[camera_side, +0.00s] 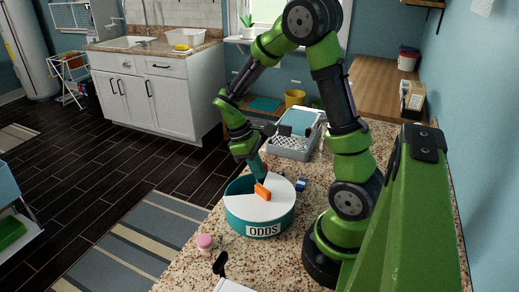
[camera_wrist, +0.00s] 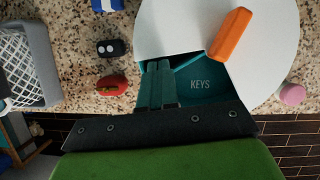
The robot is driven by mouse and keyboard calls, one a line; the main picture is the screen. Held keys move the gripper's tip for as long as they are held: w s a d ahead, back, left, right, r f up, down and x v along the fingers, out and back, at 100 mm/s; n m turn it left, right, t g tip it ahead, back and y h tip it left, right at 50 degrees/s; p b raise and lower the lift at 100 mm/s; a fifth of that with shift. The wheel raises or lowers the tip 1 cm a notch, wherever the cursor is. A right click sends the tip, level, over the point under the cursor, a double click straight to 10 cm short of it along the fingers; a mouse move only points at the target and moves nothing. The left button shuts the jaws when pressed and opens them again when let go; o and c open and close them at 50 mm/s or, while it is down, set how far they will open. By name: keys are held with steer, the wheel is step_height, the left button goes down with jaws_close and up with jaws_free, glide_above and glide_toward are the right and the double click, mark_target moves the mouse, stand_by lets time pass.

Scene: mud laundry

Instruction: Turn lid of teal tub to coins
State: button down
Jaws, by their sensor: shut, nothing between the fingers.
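The round teal tub (camera_side: 240,220) stands on the speckled counter with an "ODDS" label (camera_side: 263,230) facing the side camera. Its white lid (camera_side: 270,211) has an orange grip bar (camera_side: 262,192) across its top; in the wrist view the lid (camera_wrist: 265,60) and bar (camera_wrist: 230,34) also show. A wedge-shaped opening in the lid shows a teal compartment marked "KEYS" (camera_wrist: 200,84). No coins label is visible. My gripper (camera_side: 261,178) points down, shut and empty, behind the bar. In the wrist view its fingers (camera_wrist: 160,82) are at the opening; whether they touch the lid is unclear.
A pink round item (camera_side: 205,241) lies near the tub's front left. A black fob (camera_wrist: 111,47), a red item (camera_wrist: 111,86) and a blue-and-white item (camera_wrist: 107,5) lie on the counter beside the tub. A grey basket (camera_side: 290,146) stands behind.

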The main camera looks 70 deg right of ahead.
mark_target(287, 196)
steer(key=shift+s+d+m+y, duration=0.25)
steer(key=shift+s+m, duration=0.3)
steer(key=shift+m, duration=0.35)
steer(key=s+m, duration=0.1)
steer(key=s+m+y, duration=0.1)
steer(key=m, duration=0.1)
steer(key=shift+d, duration=0.15)
steer(key=m, duration=0.1)
steer(key=s+m+y, duration=0.1)
steer(key=shift+s+m+t, duration=0.25)
steer(key=shift+m+t, duration=0.05)
steer(key=shift+m, duration=0.1)
steer(key=m, duration=0.1)
steer(key=s+m+y, duration=0.1)
steer(key=shift+s+a+m+t, duration=0.3)
steer(key=shift+m, duration=0.1)
steer(key=s+m, duration=0.1)
steer(key=a+m+t+y, duration=0.1)
steer(key=m, duration=0.1)
steer(key=shift+s+a+m, duration=0.1)
steer(key=shift+s+m, duration=0.2)
steer(key=shift+s, duration=0.1)
steer(key=shift+s+a, duration=0.85)
steer(key=shift+a, duration=0.35)
